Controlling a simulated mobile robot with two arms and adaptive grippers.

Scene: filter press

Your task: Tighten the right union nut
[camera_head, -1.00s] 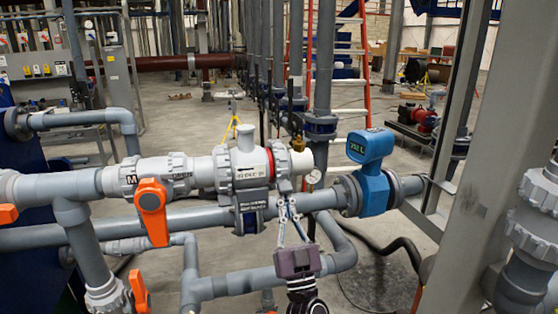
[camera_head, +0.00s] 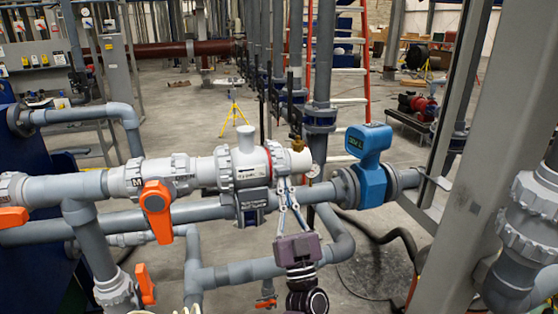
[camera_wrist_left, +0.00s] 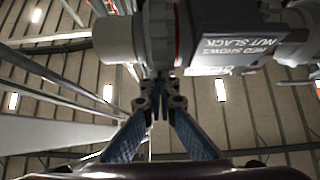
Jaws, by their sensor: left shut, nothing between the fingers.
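The grey right union nut (camera_head: 279,163) sits on the white upper pipe, at the right end of the union body (camera_head: 244,168). A red ring shows at its left edge. In the left wrist view the nut (camera_wrist_left: 157,35) is overhead, beside a plate reading "RED SHOWS NUT SLACK" (camera_wrist_left: 240,52), with red still visible between. My left gripper (camera_head: 281,182) points up from below, its fingertips close together just under the nut. It is shut and empty. In the wrist view its tips (camera_wrist_left: 160,85) show below the nut; whether they touch it I cannot tell. My right gripper is not in view.
An orange-handled valve (camera_head: 157,205) stands to the left. A blue flow meter (camera_head: 372,165) sits on the lower grey pipe (camera_head: 200,212), right of my gripper. A brass fitting (camera_head: 297,144) and a gauge (camera_head: 313,171) are close beside the nut. A grey column (camera_head: 480,170) stands at right.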

